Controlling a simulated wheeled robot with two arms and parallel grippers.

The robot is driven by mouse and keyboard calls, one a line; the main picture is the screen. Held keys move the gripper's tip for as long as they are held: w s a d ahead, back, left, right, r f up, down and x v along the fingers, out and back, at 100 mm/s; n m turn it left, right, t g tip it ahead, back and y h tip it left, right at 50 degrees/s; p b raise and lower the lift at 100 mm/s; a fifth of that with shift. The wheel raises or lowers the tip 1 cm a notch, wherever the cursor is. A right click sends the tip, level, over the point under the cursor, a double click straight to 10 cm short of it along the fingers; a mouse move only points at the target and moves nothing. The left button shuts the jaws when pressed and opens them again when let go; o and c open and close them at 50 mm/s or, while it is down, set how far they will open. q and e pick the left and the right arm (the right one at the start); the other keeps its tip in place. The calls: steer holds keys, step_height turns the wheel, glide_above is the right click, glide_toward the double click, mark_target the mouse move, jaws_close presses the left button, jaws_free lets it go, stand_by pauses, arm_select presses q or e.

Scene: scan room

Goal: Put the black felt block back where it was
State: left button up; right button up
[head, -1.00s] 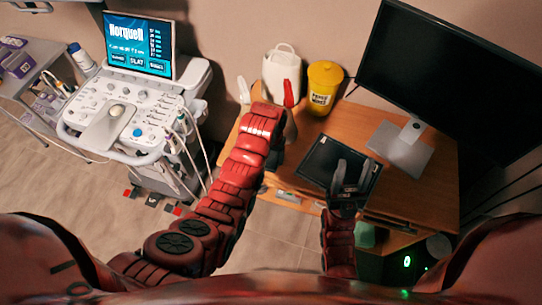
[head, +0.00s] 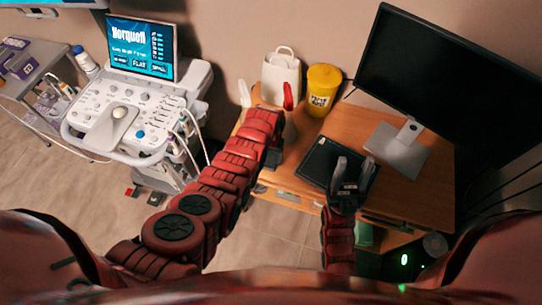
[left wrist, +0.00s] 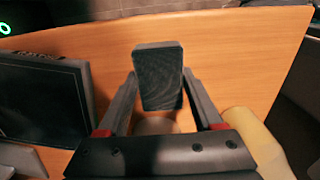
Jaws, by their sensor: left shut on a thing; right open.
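The black felt block (left wrist: 158,66) stands out in the left wrist view as a dark, textured, upright slab. It is between the two fingers of my left gripper (left wrist: 159,85), which is shut on it. The wooden desk top (left wrist: 225,60) lies beyond it. Whether the block touches the desk, I cannot tell. In the head view my red left arm covers the block and most of that gripper, over the desk's left part. My right gripper (head: 353,172) is open and empty, over the dark tablet-like device (head: 320,160).
A white handled container (head: 281,80) and a yellow tub (head: 321,90) stand at the desk's back. A large black monitor (head: 450,75) stands at right on a grey foot (head: 398,152). An ultrasound cart (head: 125,115) is left of the desk.

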mark_target(271, 158)
arm_select(q)
steer(key=o, duration=1.2)
steer(key=shift+r, duration=0.1)
step_height(271, 158, up, 8)
steer(key=b, duration=0.3)
steer(key=shift+r, duration=0.25)
steer(key=shift+r+p, duration=0.65)
steer(key=shift+r, duration=1)
